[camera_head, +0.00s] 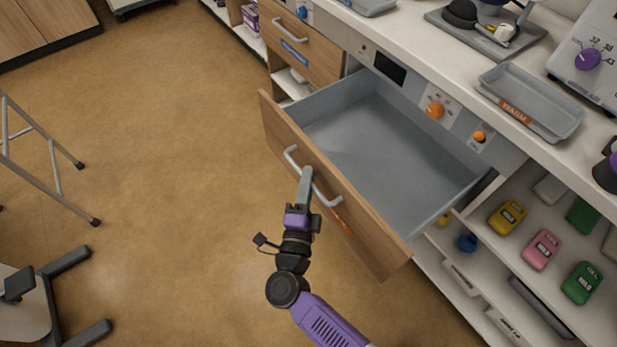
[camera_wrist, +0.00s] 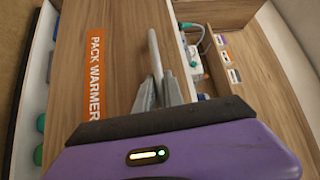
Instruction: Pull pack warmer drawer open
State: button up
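The pack warmer drawer (camera_head: 335,180) has a wooden front and a grey, empty inside. It stands pulled far out of the cabinet in the head view. Its orange PACK WARMER label (camera_wrist: 95,72) shows in the wrist view. The drawer's pale bar handle (camera_head: 326,199) runs along the front, and it also shows in the wrist view (camera_wrist: 154,50). My gripper (camera_head: 305,173) is at the middle of the handle. In the wrist view its two grey fingers (camera_wrist: 158,92) are close together around the bar, shut on it. The fingers hide part of the handle.
Above the drawer are a control panel with orange knobs (camera_head: 435,110) and a counter with a grey tray (camera_head: 530,105). Another drawer (camera_head: 300,40) is closed beyond it. Open shelves with coloured packs (camera_head: 541,250) are at the right. Floor (camera_head: 170,130) to the left is clear, with a metal frame (camera_head: 55,165) at far left.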

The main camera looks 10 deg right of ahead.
jog(key=shift+o, duration=0.8)
jog(key=v, duration=0.7)
jog(key=shift+s, duration=0.4)
jog(key=shift+a+f, duration=0.1)
